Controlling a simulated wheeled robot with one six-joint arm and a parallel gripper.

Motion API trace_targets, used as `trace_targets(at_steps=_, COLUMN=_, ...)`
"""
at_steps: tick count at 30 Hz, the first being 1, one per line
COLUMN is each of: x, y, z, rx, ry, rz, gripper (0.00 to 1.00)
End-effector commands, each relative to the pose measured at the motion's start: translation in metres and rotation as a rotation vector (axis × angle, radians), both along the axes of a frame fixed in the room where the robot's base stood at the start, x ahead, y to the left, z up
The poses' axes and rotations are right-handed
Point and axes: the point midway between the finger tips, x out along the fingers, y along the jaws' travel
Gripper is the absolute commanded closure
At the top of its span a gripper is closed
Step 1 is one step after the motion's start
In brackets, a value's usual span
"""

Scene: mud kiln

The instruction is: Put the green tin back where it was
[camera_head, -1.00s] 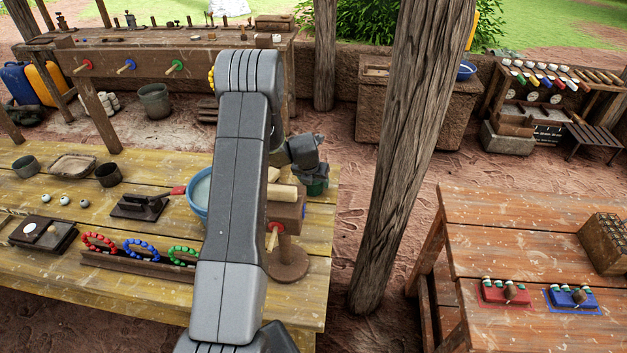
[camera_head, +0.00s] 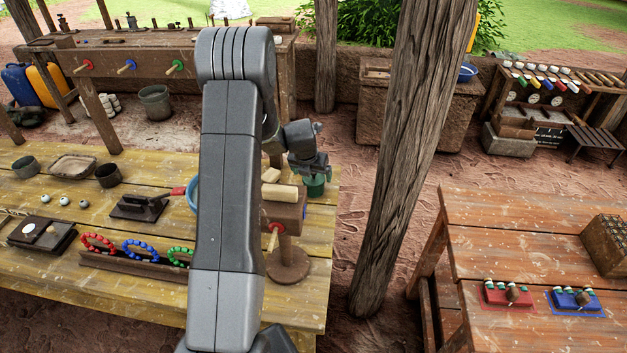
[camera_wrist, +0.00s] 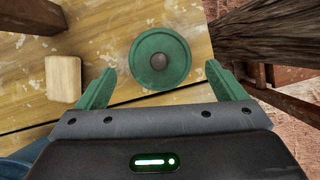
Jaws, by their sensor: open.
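The green tin (camera_head: 315,186) stands at the right end of the yellow plank table, in the head view. In the wrist view its round green lid with a dark knob (camera_wrist: 160,62) shows from above, near the table's edge. My gripper (camera_head: 314,172) is over the tin, pointing down. In the wrist view my gripper (camera_wrist: 163,86) is open, with its green fingers spread wide on either side of the lid's lower edge. Nothing is held. I cannot tell the exact height gap between fingertips and lid.
A pale wooden block (camera_wrist: 63,78) lies left of the tin. A brown stand with a red ring (camera_head: 287,225) is close by. A thick wooden post (camera_head: 405,160) rises just right of the table. My arm hides most of a blue bowl (camera_head: 194,190).

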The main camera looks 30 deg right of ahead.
Motion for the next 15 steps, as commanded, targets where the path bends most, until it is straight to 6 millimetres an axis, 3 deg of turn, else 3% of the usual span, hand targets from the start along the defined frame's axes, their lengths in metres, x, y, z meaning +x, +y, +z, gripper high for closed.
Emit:
trace_targets(at_steps=7, x=-0.009, y=0.012, z=0.037, rx=-0.002, ry=-0.001, rz=0.000, gripper=0.09)
trace_targets(at_steps=15, x=-0.014, y=0.017, z=0.052, rx=0.000, ry=0.000, rz=0.000, gripper=0.09)
